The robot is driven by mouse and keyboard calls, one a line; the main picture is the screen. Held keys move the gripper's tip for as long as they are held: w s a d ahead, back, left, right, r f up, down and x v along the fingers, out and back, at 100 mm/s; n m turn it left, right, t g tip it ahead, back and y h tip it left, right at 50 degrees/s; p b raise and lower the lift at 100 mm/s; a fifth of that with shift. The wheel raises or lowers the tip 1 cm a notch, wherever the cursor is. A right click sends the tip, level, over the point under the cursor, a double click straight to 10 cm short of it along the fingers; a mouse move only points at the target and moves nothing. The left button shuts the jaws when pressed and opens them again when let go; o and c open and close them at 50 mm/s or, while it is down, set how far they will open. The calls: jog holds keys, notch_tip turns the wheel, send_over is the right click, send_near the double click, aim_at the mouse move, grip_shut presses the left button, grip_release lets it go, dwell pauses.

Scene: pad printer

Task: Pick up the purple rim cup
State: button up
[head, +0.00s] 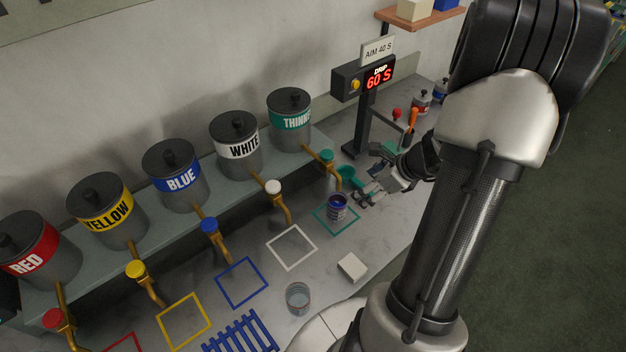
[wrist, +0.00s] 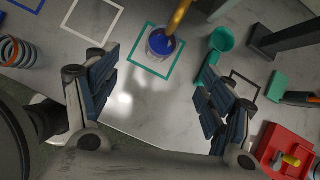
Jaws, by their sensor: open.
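A small cup with a purple-blue rim and blue contents (head: 337,207) stands upright inside the teal square outline, below the spout of the thinner tank (head: 289,121). It also shows in the wrist view (wrist: 159,44), with the brass spout (wrist: 178,18) reaching over its mouth. My gripper (head: 372,182) is to the right of the cup, apart from it. In the wrist view my gripper (wrist: 158,82) is open and empty, and the cup lies beyond the gap between the fingers.
A teal cup (wrist: 221,39) stands close to my right finger, by the display post (head: 365,120) reading 60 S. Tanks with spouts line the back shelf.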

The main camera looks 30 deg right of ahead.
jog(key=b, duration=0.5)
send_near(337, 201)
jog(key=shift+m, duration=0.4)
jog(key=shift+w+a+f+b, duration=0.3)
jog(key=shift+w+a+f, duration=0.25)
jog(key=shift+f, duration=0.25)
jog(key=shift+w+a+f+b, duration=0.3)
jog(key=shift+w+a+f, duration=0.25)
jog(key=shift+f, duration=0.3)
jog(key=shift+w+a+f+b, duration=0.3)
jog(key=shift+w+a+f, duration=0.25)
jog(key=shift+f, duration=0.25)
jog(key=shift+s+r, duration=0.1)
jog(key=shift+c, duration=0.5)
jog(key=c, duration=1.1)
jog(key=shift+r, duration=0.1)
jog(key=shift+c, duration=0.2)
